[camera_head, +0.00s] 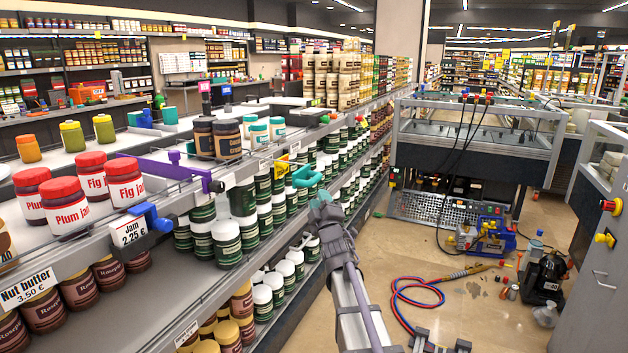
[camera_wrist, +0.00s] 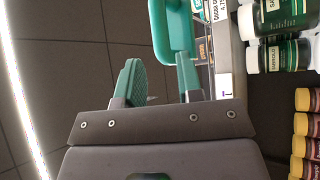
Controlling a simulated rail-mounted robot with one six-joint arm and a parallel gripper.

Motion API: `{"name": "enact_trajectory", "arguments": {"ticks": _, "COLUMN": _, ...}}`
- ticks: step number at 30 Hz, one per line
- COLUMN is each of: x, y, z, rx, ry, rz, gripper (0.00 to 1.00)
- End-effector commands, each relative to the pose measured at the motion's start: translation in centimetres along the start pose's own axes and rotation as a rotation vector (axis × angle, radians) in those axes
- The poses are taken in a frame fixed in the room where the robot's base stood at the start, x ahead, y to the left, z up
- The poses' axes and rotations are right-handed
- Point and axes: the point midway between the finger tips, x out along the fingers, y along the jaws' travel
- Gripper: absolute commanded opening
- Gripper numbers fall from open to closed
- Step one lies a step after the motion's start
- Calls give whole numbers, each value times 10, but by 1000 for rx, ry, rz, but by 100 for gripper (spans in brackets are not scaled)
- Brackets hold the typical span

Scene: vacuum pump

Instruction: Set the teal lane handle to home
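The teal lane handle (camera_head: 306,176) is a rounded loop at the front edge of the shelf, beside a yellow handle. It also shows at the top of the wrist view (camera_wrist: 152,28), with its near end just ahead of my fingers. My gripper (camera_head: 322,198) is just below and right of the handle in the head view. In the wrist view my gripper (camera_wrist: 158,78) is open, its teal-padded fingers apart with nothing clearly between them. The right finger lies close to the handle's near end; I cannot tell whether they touch.
A blue handle (camera_head: 145,224), a purple handle (camera_head: 168,170) and a yellow handle (camera_head: 281,166) sit along the same shelf edge. Dark green jars (camera_head: 227,240) fill the lower shelf. Right of the shelf, red and blue hoses (camera_head: 415,290) lie on the open floor.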

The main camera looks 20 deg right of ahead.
Motion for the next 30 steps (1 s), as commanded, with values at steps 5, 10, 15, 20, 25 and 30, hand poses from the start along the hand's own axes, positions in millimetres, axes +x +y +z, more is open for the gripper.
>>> {"name": "enact_trajectory", "arguments": {"ticks": 5, "x": 50, "y": 4, "z": -1, "rx": 0, "ry": 0, "rz": -1, "gripper": 34}}
{"name": "enact_trajectory", "arguments": {"ticks": 10, "x": 79, "y": 2, "z": 0, "rx": 2, "ry": -1, "rz": -1, "gripper": 34}}
{"name": "enact_trajectory", "arguments": {"ticks": 15, "x": 83, "y": 0, "z": 0, "rx": 1, "ry": -1, "rz": -1, "gripper": 34}}
{"name": "enact_trajectory", "arguments": {"ticks": 20, "x": 82, "y": 0, "z": 0, "rx": 2, "ry": -1, "rz": -1, "gripper": 30}}
{"name": "enact_trajectory", "arguments": {"ticks": 25, "x": 82, "y": 0, "z": 0, "rx": 2, "ry": -1, "rz": -1, "gripper": 14}}
{"name": "enact_trajectory", "arguments": {"ticks": 30, "x": 82, "y": 0, "z": 0, "rx": 2, "ry": -1, "rz": -1, "gripper": 0}}
